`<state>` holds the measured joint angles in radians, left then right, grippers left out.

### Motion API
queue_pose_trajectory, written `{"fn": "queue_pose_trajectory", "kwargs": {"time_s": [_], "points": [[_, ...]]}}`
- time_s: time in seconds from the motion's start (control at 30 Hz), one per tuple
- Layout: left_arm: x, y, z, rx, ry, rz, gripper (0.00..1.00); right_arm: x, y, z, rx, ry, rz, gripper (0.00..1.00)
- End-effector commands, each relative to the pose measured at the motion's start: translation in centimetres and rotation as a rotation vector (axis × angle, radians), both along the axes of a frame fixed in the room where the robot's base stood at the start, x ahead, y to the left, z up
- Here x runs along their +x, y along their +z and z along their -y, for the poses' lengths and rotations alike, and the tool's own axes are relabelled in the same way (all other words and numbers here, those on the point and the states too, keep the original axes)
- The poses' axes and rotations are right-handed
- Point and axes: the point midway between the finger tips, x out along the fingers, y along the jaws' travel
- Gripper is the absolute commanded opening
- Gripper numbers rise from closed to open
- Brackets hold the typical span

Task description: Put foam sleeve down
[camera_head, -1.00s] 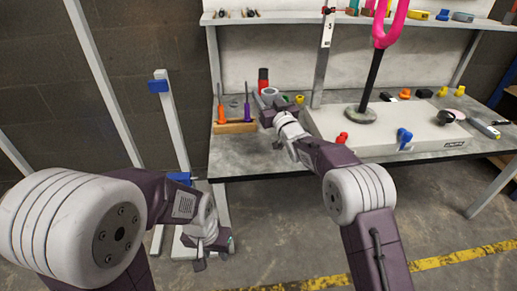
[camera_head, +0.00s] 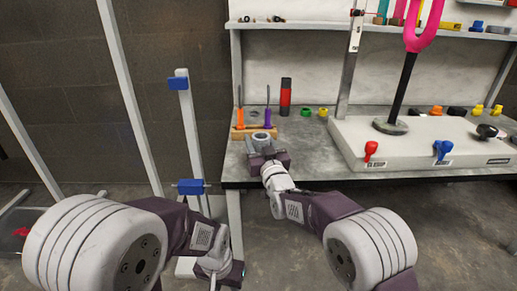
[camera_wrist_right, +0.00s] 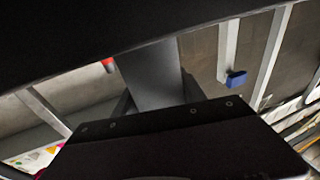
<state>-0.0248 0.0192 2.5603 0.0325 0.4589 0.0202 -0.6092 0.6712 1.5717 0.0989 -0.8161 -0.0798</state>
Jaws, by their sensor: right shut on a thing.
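The foam sleeve (camera_head: 262,138) is a grey round piece with a hollow end, held at the tip of my right gripper (camera_head: 264,152). It is above the left front part of the workbench (camera_head: 315,158), just in front of a small wooden tool rack. In the right wrist view the grey sleeve (camera_wrist_right: 155,75) stands between the two dark jaws. I cannot tell whether its lower end touches the bench. My left gripper (camera_head: 214,277) hangs low at the left, in front of the bench, its fingers too unclear to read.
The wooden rack (camera_head: 252,133) holds orange and purple screwdrivers. A red and black canister (camera_head: 286,97) stands behind it. A white slab (camera_head: 430,152) bears a stand with a pink fork frame (camera_head: 418,28). Bare bench lies between rack and slab. A post with blue blocks (camera_head: 187,125) stands left.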

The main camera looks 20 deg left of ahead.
Motion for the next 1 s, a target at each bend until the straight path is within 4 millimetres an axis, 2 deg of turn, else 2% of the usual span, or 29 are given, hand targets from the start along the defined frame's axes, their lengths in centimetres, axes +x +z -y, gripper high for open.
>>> {"fn": "queue_pose_trajectory", "kwargs": {"time_s": [0.33,0.37,0.4,0.43,0.7,0.8,1.0], "points": [[0.0,-0.4,0.0,0.000,0.000,0.001,0.36,0.0,-0.4,0.0,0.001,0.000,0.001,0.03],[0.0,-0.3,0.0,0.000,0.000,0.001,0.36,0.0,-0.3,0.0,0.001,0.000,0.001,0.54],[0.0,-0.2,0.0,0.000,0.000,0.001,0.36,0.0,-0.3,0.0,0.001,0.000,0.001,0.65],[0.0,-0.2,0.0,0.000,0.000,0.001,0.36,0.0,-0.3,0.0,0.001,0.000,0.001,0.70],[0.0,-0.2,0.0,0.000,0.000,0.001,0.36,0.0,-0.2,0.0,0.001,0.000,0.001,0.70],[0.0,0.4,0.0,0.000,0.000,0.001,0.36,0.0,0.5,0.0,0.001,0.000,0.001,0.70],[0.0,1.3,0.0,0.000,0.000,0.001,0.36,-2.5,0.0,1.5,-0.001,0.000,-0.002,0.70]]}}
